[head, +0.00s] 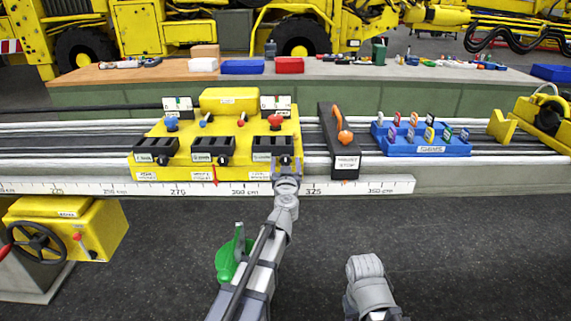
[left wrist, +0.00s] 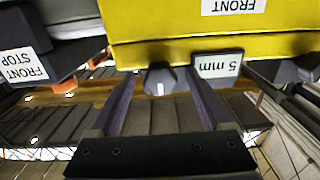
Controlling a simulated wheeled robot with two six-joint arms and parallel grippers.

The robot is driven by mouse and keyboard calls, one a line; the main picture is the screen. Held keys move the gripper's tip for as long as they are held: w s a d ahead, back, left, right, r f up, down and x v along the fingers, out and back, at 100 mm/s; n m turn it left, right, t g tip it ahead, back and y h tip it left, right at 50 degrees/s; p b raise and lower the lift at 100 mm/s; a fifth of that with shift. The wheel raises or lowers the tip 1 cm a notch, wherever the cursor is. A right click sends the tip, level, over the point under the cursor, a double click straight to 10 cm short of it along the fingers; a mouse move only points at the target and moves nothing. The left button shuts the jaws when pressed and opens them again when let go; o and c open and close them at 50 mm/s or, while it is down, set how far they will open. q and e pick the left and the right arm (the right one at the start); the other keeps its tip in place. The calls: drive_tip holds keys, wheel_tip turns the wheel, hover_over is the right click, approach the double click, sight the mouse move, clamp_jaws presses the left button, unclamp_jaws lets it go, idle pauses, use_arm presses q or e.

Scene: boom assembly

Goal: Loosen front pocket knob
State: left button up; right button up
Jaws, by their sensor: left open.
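The yellow carriage (head: 215,130) sits on the rail and carries several black pockets along its front face. The front pocket (head: 273,147) is the rightmost one. My left gripper (head: 286,164) is just below it, covering its knob in the head view. In the left wrist view, the dark faceted knob (left wrist: 160,79) with a white mark lies between the two open fingers, near their tips, under the yellow face labelled FRONT (left wrist: 233,6). I cannot tell whether either finger touches it. A "5 mm" plate (left wrist: 217,66) is beside the knob. My right gripper is not seen; only part of that arm shows.
The dark front stop (head: 340,140) with an orange lever stands close right of the carriage. A blue tray (head: 430,148) of small coloured pieces is farther right. A white ruler (head: 140,187) runs along the rail's front edge. A yellow box with a handwheel (head: 36,243) is lower left.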

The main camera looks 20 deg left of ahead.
use_arm(q)
clamp_jaws()
idle(0.7)
